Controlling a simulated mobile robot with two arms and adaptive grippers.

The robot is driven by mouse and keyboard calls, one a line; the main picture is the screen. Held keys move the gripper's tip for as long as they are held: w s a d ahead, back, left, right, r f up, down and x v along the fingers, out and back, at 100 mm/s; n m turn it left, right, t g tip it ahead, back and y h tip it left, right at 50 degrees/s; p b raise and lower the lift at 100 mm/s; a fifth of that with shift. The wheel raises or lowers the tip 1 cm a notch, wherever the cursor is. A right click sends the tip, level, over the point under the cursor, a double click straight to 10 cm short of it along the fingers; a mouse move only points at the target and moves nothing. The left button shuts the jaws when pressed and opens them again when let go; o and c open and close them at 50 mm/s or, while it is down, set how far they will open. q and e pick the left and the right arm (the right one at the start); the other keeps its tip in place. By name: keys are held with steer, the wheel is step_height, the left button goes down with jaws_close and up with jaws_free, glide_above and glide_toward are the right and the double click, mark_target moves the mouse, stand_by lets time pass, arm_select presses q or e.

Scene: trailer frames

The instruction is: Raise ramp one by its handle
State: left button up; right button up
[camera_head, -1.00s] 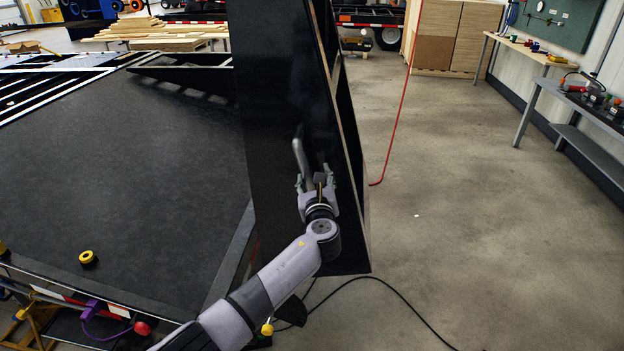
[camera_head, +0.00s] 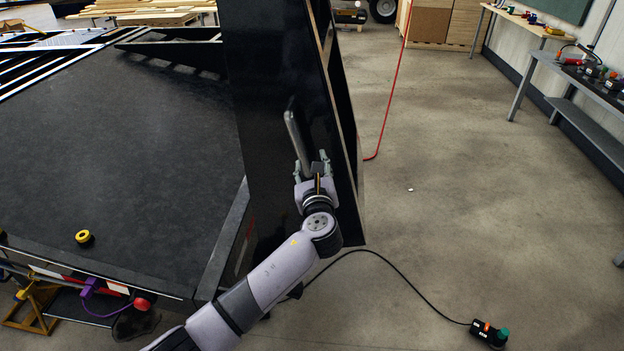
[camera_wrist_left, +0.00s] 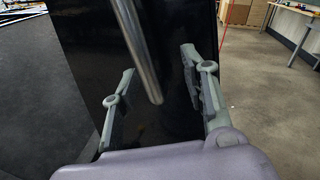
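Ramp one (camera_head: 262,75) is a tall black panel that stands near upright at the end of the dark trailer deck (camera_head: 130,150). Its handle (camera_head: 293,135) is a grey metal bar on the panel's face. The handle also shows in the left wrist view (camera_wrist_left: 134,42), with its lower end between the two fingers and a gap on each side. My left gripper (camera_head: 311,163) is at this lower end, close to the panel. Its fingers are spread apart in the left wrist view (camera_wrist_left: 158,85) and hold nothing. My right gripper is not in view.
A black cable (camera_head: 400,290) runs over the floor to a small control box (camera_head: 489,333). A red hose (camera_head: 390,100) hangs behind the ramp. Workbenches (camera_head: 570,80) line the right wall. A yellow round piece (camera_head: 84,238) lies on the deck. The floor to the right is mostly clear.

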arm_select(q)
steer(key=s, duration=0.6)
steer(key=shift+s+r, duration=0.1)
steer(key=s+a+p, duration=0.1)
steer(key=s+p, duration=0.6)
steer(key=s, duration=0.6)
steer(key=shift+s+a, duration=0.35)
steer(key=shift+s, duration=0.05)
stand_by(0.4)
